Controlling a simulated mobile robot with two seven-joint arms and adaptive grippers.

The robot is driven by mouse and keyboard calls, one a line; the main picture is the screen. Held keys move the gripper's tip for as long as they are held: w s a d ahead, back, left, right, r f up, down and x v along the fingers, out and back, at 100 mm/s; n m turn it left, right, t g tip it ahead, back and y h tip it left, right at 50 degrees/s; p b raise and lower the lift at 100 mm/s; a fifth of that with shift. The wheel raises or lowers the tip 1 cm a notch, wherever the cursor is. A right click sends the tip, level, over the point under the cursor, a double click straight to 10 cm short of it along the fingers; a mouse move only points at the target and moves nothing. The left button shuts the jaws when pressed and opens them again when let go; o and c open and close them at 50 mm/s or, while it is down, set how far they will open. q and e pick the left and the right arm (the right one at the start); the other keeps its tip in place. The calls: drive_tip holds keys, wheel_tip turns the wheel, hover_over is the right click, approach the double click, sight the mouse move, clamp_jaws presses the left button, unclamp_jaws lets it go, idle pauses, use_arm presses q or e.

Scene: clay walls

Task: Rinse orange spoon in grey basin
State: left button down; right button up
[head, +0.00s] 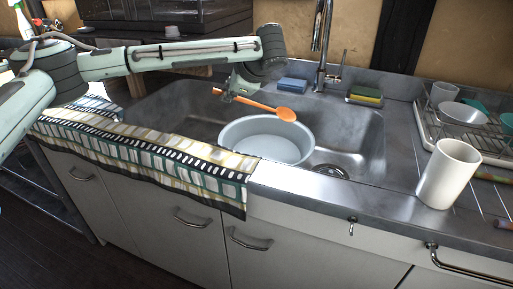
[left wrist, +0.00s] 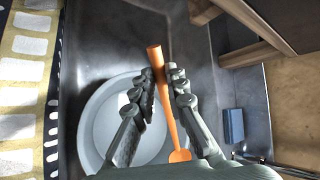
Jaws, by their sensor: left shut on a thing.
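The orange spoon (head: 262,105) is held in my left gripper (head: 229,93) above the grey basin. Its bowl end points right in the head view, over the basin. The left wrist view shows the spoon (left wrist: 167,105) between the two fingers of the left gripper (left wrist: 161,85), with its handle end sticking out past them. The grey basin (head: 233,130) stands in the metal sink and seems to hold pale water. It also shows in the left wrist view (left wrist: 86,140), partly hidden by the fingers. The spoon looks clear of the basin's rim. My right gripper is not in view.
A patterned cloth (head: 150,152) lies over the counter's front edge. The faucet (head: 322,50) rises behind the sink. A blue sponge (head: 292,85) and a green-yellow sponge (head: 366,95) lie at the back. A white cup (head: 449,174) and dish rack (head: 430,123) stand right.

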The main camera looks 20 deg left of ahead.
use_arm(q)
drive_tip(key=shift+r, duration=0.1)
wheel_tip(320, 180, up, 4)
drive_tip(key=shift+f, duration=0.1)
idle(0.3)
idle(0.6)
